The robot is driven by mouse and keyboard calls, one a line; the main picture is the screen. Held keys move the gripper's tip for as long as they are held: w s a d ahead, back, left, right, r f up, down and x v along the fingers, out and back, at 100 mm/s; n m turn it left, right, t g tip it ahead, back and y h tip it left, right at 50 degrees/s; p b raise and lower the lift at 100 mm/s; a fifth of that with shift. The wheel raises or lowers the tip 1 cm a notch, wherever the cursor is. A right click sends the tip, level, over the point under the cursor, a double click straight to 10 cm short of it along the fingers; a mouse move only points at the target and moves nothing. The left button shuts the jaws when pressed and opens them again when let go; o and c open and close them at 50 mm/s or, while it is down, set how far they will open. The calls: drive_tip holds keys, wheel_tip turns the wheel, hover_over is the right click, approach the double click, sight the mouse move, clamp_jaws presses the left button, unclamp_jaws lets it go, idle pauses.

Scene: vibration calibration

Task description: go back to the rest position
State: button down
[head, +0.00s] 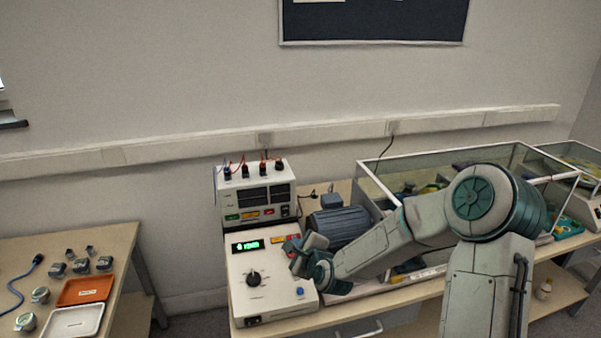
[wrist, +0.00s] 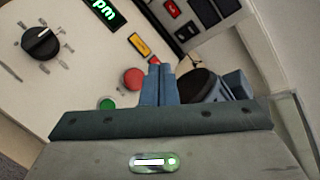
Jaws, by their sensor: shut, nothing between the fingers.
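My gripper (wrist: 158,84) is shut and empty, its two blue-grey fingers together in the wrist view. It hangs over the right part of a white control box with a black knob (wrist: 41,42), a green display (wrist: 104,12), a red button (wrist: 134,78) and a green button (wrist: 106,103). The fingertips appear close to the red button; I cannot tell whether they touch anything. In the head view my arm reaches left across the bench to the control box (head: 262,297), whose display (head: 248,246) is lit green. The gripper partly hides the box's right side there.
A meter unit (head: 235,212) with cables stands behind the control box. A grey motor (head: 340,224) and a glass-walled enclosure (head: 440,160) lie right. A left table holds an orange tray (head: 85,290), a white tray (head: 75,321) and small metal parts. A floor gap separates table and bench.

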drive_tip(key=s+d+r+n+g+h, duration=0.2)
drive_tip(key=s+n, duration=0.5)
drive_tip(key=s, duration=0.4)
drive_tip(key=s+d+r+n+g+h, duration=0.2)
drive_tip(key=s+d+r+n+g, duration=0.2)
drive_tip(key=s+d, duration=0.5)
drive_tip(key=s+d+r+n+g+h, duration=0.2)
drive_tip(key=s+d+r+n, duration=0.4)
drive_tip(key=s+n, duration=0.3)
drive_tip(key=s+g, duration=0.1)
drive_tip(key=s, duration=0.2)
drive_tip(key=shift+s+d+r+n, duration=0.15)
drive_tip(key=shift+s+r+n, duration=0.15)
drive_tip(key=shift+s, duration=0.1)
